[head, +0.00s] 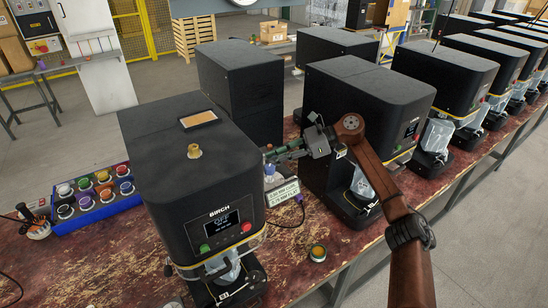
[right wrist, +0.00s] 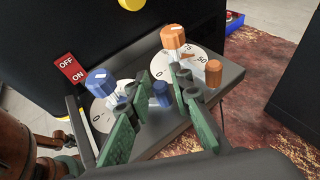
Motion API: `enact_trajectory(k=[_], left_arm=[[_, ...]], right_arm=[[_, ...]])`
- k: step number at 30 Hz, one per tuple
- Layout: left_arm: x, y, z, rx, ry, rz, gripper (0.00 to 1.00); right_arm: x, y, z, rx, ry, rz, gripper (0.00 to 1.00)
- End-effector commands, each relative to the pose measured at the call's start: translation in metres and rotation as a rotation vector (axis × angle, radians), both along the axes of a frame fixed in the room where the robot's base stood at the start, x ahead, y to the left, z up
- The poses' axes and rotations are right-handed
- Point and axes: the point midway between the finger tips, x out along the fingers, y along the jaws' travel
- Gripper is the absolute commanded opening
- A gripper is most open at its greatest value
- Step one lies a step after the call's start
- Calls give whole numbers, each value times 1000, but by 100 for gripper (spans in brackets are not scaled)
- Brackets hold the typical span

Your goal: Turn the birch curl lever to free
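The birch machine (head: 205,190) is a black box with BIRCH on its front and a lit display that seems to read OFF. On its right side, the right wrist view shows a grey panel (right wrist: 200,118) with a tall blue knob (right wrist: 98,82) and a tall orange knob (right wrist: 173,38) on white dials. A short blue post (right wrist: 162,94) and a short orange post (right wrist: 214,72) stand near them. I cannot tell which is the curl lever. My right gripper (head: 272,154) is open at this panel; in the wrist view its green-padded fingers (right wrist: 161,80) stand either side of the short blue post. Contact is unclear.
A red OFF/ON label (right wrist: 71,70) is on the black wall by the panel. A white curl sign (head: 284,192) hangs below my gripper. A blue tray of coloured knobs (head: 92,192) lies left. Another black machine (head: 365,90) stands close right. A small round tin (head: 318,252) sits in front.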

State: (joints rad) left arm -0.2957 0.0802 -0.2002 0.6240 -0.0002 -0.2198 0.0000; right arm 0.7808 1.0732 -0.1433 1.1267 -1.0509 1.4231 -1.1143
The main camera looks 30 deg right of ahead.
Motion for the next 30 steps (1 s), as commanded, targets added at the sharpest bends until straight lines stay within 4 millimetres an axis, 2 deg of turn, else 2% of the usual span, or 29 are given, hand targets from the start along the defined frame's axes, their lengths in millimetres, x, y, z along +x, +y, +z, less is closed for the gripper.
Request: enact_trajectory(k=[4,14,17,25,30], left_arm=[[-4,0,0,1,5,1,0],[-10,1,0,1,11,3,0],[-8,1,0,1,10,3,0],[-7,0,0,1,9,2,0],[-7,0,0,0,8,2,0]], right_arm=[[0,0,0,0,0,0,30],[0,1,6,0,-2,1,30],[0,0,18,0,-2,0,30],[0,0,70,-1,-4,1,30],[0,0,92,0,-1,0,30]])
